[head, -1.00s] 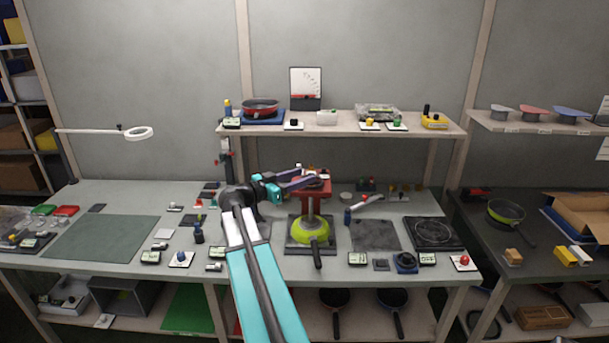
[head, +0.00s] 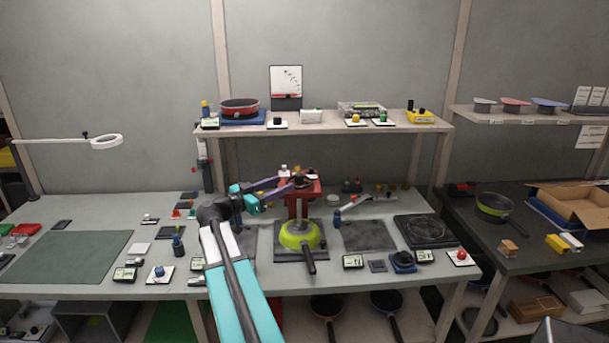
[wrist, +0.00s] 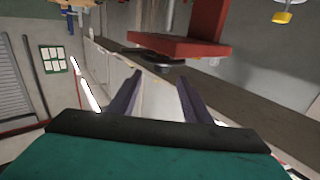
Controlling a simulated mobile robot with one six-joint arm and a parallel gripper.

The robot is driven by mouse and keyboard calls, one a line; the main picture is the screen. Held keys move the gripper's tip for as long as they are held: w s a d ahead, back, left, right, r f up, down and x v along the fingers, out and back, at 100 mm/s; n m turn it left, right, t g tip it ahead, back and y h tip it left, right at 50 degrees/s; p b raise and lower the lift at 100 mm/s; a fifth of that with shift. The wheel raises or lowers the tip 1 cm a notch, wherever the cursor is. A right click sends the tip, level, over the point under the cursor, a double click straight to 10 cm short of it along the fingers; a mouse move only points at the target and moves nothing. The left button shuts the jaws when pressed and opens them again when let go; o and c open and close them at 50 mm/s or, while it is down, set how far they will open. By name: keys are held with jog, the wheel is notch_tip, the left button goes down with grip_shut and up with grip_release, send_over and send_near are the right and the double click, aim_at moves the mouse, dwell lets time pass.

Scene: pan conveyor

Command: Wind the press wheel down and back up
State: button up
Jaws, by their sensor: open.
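The red press (head: 304,190) stands on the bench behind a green pan (head: 297,236) on a dark square plate, its grey shaft pointing down into the pan. My gripper (head: 304,181) comes from the left at the height of the press top, its two purple fingers apart. In the wrist view, the press's red head (wrist: 190,45) is ahead, with a dark flat disc, likely the wheel (wrist: 160,58), against it. The disc lies just beyond my open fingers (wrist: 156,88), with nothing seen between them. In the head view, the fingers partly hide the wheel. I cannot tell whether they touch it.
A shelf (head: 330,129) with a red pan (head: 240,107) and small devices runs above the bench. A blue-topped item (head: 337,217) and a dark mat (head: 369,235) lie right of the press. The green mat (head: 70,256) at left is clear.

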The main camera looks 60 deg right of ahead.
aim_at(299, 178)
jog(key=shift+w, duration=0.15)
jog(key=p+x, duration=0.5)
jog(key=x, duration=0.8)
jog(key=shift+d, duration=0.25)
jog(key=c, duration=1.1)
jog(key=shift+o, duration=0.2)
jog(key=shift+w+d, duration=0.1)
jog(key=shift+d, duration=0.1)
jog(key=shift+a+t, duration=0.15)
jog(key=shift+t, duration=0.15)
